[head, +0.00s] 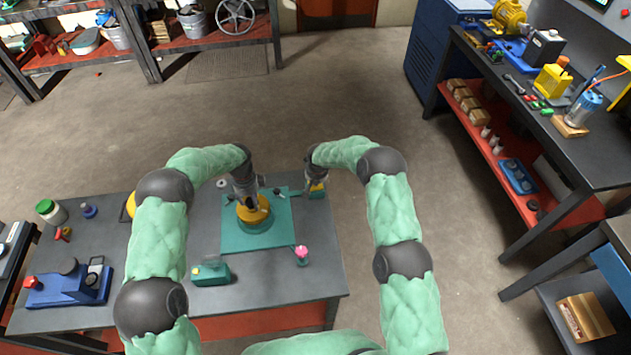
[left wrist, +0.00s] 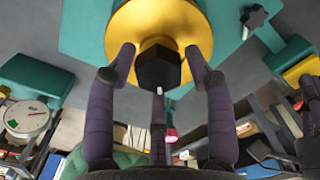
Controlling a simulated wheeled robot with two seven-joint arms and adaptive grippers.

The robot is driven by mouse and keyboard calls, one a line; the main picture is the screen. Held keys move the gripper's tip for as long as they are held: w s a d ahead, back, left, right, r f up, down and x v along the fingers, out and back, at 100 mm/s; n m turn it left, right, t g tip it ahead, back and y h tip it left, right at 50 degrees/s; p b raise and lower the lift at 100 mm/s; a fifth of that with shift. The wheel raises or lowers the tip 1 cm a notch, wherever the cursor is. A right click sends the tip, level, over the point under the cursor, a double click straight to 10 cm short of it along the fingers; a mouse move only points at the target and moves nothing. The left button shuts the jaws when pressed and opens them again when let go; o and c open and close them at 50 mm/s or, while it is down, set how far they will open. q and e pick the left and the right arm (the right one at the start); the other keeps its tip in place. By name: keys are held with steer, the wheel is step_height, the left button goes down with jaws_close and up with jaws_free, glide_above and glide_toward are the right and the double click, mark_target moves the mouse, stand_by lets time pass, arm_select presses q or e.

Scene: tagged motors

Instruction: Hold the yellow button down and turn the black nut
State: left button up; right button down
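The black nut (left wrist: 158,68) is a hexagon on a round yellow disc (left wrist: 190,20); the disc (head: 254,216) sits on a teal base in the head view. My left gripper (head: 247,203) is down over the disc. In the left wrist view its fingers (left wrist: 160,62) are spread around the nut, with gaps at both sides. The yellow button (head: 317,187) is on a small teal box at the table's far right; it also shows in the left wrist view (left wrist: 303,70). My right gripper (head: 311,181) is at the button, partly covering it; its fingers are too small to judge.
The teal plate (head: 235,241) lies on the grey table (head: 318,278). A pink-topped knob (head: 301,252) and a teal box (head: 211,272) stand at its near side. A blue device (head: 68,285) is at the left. A black star knob (left wrist: 254,17) is near the disc.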

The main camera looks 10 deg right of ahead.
arm_select(q)
steer(key=shift+c, duration=1.4)
arm_select(e)
steer(key=shift+s+f, duration=0.1)
arm_select(q)
steer(key=n, duration=0.3)
steer(key=shift+n, duration=0.4)
steer(key=o, duration=0.6)
steer(key=shift+n, duration=0.3)
steer(key=o, duration=0.5)
steer(key=shift+w+a, duration=0.1)
steer(key=shift+o, duration=0.2)
arm_select(e)
step_height(320, 180, up, 8)
